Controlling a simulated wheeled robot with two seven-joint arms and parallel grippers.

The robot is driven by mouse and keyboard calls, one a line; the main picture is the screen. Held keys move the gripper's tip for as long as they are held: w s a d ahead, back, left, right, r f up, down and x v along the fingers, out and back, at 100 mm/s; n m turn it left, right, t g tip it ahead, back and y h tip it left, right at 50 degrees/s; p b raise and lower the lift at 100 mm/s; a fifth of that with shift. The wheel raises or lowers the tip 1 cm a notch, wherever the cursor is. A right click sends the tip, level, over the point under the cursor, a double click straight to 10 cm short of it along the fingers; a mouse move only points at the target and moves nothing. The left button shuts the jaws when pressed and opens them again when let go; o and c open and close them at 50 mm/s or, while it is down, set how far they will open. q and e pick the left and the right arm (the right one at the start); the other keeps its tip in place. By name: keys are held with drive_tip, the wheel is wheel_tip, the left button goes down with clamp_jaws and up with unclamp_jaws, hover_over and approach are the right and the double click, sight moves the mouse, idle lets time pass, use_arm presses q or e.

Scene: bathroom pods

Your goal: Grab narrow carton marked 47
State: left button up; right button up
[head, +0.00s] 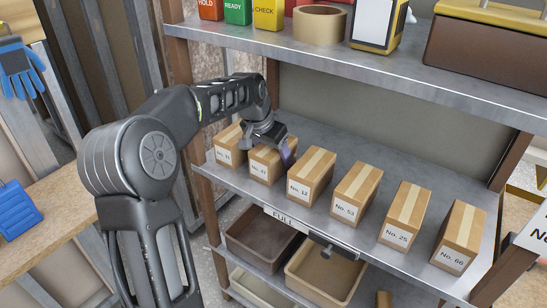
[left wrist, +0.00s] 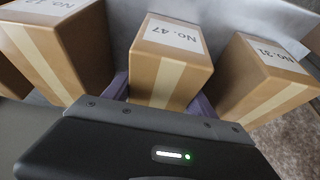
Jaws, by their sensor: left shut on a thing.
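The narrow carton marked No. 47 (head: 264,168) is a brown box with a pale tape strip, second from the left in a row on the middle shelf. It shows in the middle of the left wrist view (left wrist: 172,75), its white label at the top. My left gripper (head: 273,146) reaches over it from behind and above. Its purple fingers lie on both sides of the carton in the left wrist view (left wrist: 160,98), shut on it. The carton appears to stand on the shelf still, in line with its neighbours. My right gripper is not in view.
Carton No. 31 (left wrist: 268,80) and carton No. 12 (head: 312,177) stand close on either side. The upper shelf (head: 400,70) overhangs behind. Bins (head: 325,275) sit below.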

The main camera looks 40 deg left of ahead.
use_arm(q)
drive_tip(key=c, duration=1.2)
drive_tip(key=shift+c, duration=0.2)
drive_tip(key=shift+r, duration=0.2)
